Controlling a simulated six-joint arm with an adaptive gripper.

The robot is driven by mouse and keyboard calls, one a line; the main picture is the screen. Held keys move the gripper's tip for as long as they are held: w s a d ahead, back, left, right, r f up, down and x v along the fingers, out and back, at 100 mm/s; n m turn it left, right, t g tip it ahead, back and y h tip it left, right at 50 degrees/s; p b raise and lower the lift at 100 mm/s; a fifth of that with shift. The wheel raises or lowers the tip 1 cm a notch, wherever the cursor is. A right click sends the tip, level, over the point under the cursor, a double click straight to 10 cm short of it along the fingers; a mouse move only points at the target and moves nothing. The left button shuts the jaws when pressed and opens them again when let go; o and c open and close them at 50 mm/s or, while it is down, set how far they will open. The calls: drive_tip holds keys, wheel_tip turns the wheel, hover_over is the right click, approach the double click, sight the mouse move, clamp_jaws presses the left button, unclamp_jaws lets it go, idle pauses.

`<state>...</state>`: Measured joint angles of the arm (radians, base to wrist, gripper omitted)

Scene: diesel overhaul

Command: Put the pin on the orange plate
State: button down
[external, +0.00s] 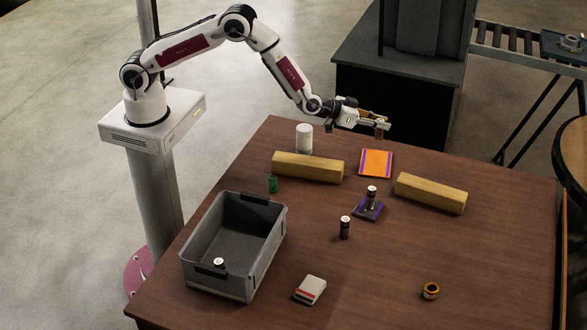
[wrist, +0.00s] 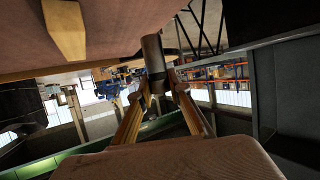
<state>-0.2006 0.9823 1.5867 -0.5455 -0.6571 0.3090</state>
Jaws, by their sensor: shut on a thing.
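My gripper (external: 380,124) is shut on a dark pin (external: 379,134), above the far edge area of the table. In the wrist view the pin (wrist: 153,55) is a dark cylinder between the two fingers of my gripper (wrist: 160,88). The orange plate (external: 376,163) is flat with purple side strips. It lies on the table below and in front of my gripper, apart from the pin, and looks bare. I cannot pick it out in the wrist view.
Yellow blocks (external: 308,167) (external: 430,193) flank the orange plate. A white cylinder (external: 304,138) and green cylinder (external: 273,184) stand left. A purple plate (external: 362,214) bears a dark cylinder; another (external: 345,229) stands nearby. A grey bin (external: 232,281), white-red box (external: 310,290) and ring (external: 431,291) are nearer.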

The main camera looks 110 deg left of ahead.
sight(379, 138)
drive_tip(key=shift+f, duration=3.1)
drive_tip(key=shift+f, duration=0.1)
drive_tip(key=shift+f, duration=1.8)
drive_tip(key=shift+f, duration=0.1)
drive_tip(key=c, duration=1.9)
unclamp_jaws()
